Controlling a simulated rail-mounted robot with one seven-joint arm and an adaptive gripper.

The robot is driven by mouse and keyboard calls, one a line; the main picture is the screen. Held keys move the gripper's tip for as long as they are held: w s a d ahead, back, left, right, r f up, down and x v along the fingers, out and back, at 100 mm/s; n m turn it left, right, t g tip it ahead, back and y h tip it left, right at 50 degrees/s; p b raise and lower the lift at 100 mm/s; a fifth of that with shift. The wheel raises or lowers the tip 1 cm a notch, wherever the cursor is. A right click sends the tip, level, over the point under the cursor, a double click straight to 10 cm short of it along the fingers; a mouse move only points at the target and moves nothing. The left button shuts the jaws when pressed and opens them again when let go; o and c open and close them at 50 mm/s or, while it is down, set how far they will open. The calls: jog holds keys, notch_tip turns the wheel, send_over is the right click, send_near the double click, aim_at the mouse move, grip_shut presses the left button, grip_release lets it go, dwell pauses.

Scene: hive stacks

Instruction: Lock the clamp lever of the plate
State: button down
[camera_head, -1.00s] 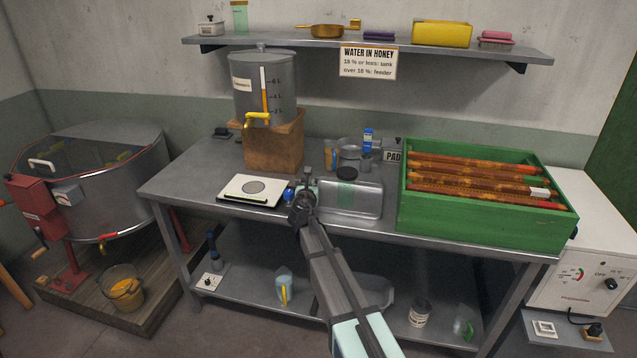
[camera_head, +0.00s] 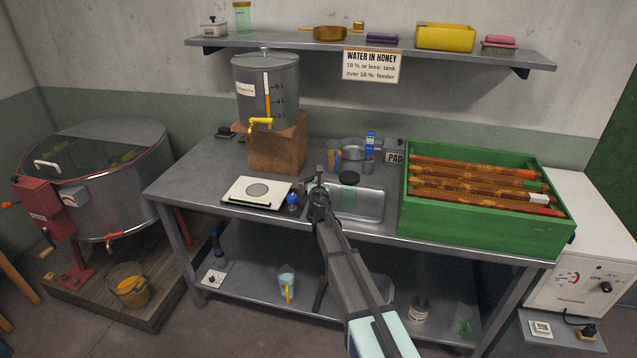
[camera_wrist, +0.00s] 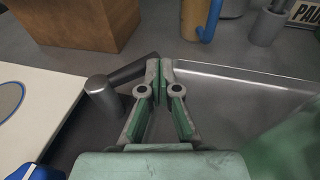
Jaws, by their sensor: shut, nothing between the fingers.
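The white plate (camera_head: 240,190) with a grey disc lies on the metal bench, and its right part shows in the wrist view (camera_wrist: 50,90). Beside its right edge, the wrist view shows a dark grey upright post (camera_wrist: 102,98) with a bar, the clamp lever (camera_wrist: 133,70), pointing up and right. My gripper (camera_wrist: 162,66) is shut and empty. Its fingertips are just right of the bar's far end; I cannot tell whether they touch. In the head view my gripper (camera_head: 333,160) is above the bench, right of the plate, and the lever is too small to make out.
A blue-capped item (camera_head: 292,200) stands at the plate's right corner. A wooden block (camera_head: 277,150) under the tank stands behind. A green crate (camera_head: 480,232) fills the bench's right end.

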jog(key=shift+w+a+p, duration=0.15)
jog(key=shift+w+p, duration=0.25)
jog(key=shift+w, duration=0.85)
jog(key=shift+s, duration=0.2)
jog(key=s, duration=0.3)
jog(key=s+r, duration=0.1)
jog(key=s, duration=0.3)
jog(key=s+r, duration=0.1)
jog(key=s, duration=0.3)
jog(key=shift+a+r, duration=0.1)
jog(key=shift+s, duration=0.3)
